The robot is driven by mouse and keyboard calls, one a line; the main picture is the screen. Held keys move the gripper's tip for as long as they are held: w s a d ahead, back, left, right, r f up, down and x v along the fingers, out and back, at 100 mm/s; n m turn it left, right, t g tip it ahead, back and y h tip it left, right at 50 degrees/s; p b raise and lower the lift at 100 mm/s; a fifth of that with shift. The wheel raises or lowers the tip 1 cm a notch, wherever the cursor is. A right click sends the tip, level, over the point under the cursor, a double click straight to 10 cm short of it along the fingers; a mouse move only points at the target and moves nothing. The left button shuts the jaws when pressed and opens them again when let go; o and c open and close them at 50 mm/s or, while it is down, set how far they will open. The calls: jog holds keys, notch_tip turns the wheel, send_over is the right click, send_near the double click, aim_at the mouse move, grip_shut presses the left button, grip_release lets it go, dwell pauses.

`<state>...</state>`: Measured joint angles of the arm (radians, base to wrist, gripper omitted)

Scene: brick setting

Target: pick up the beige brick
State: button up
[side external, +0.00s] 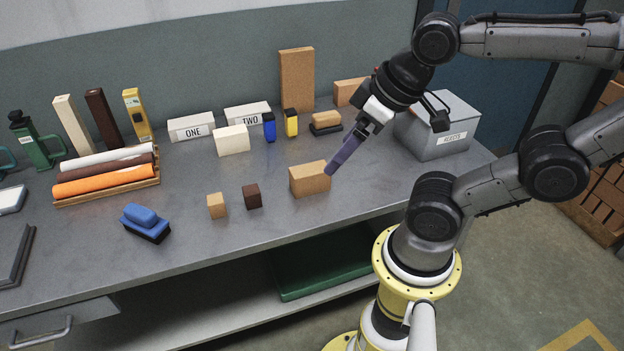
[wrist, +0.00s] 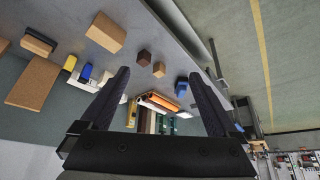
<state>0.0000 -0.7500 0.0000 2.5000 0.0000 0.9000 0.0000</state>
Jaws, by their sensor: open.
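A tan-beige rectangular brick (side external: 310,179) lies on the grey bench in front of my gripper (side external: 333,168). In the wrist view the brick (wrist: 105,33) is at the upper left, outside the space between the fingers. My gripper (wrist: 158,74) is open and empty, its purple-grey fingers wide apart. In the side view the fingers overlap, their tips close to the brick's right end; I cannot tell the exact gap. A small tan cube (side external: 217,206) and a paler cream block (side external: 232,140) also stand on the bench.
A dark brown cube (side external: 252,196) stands left of the tan brick. A blue brush (side external: 146,222) lies further left. Blue (side external: 269,127) and yellow (side external: 291,122) items stand behind. A grey bin (side external: 440,130) is at the right. The bench front is mostly clear.

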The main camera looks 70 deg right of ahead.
dwell(0.3)
jog(key=m+g, duration=0.6)
jog(key=m, duration=2.1)
send_over(310, 179)
jog(key=w+d, duration=0.2)
jog(key=f, duration=1.2)
jog(key=shift+s+d+f, duration=0.1)
jog(key=shift+s, duration=0.1)
jog(key=f, duration=1.3)
jog(key=shift+s+d+f, duration=0.15)
jog(key=shift+s+f, duration=0.1)
grip_shut()
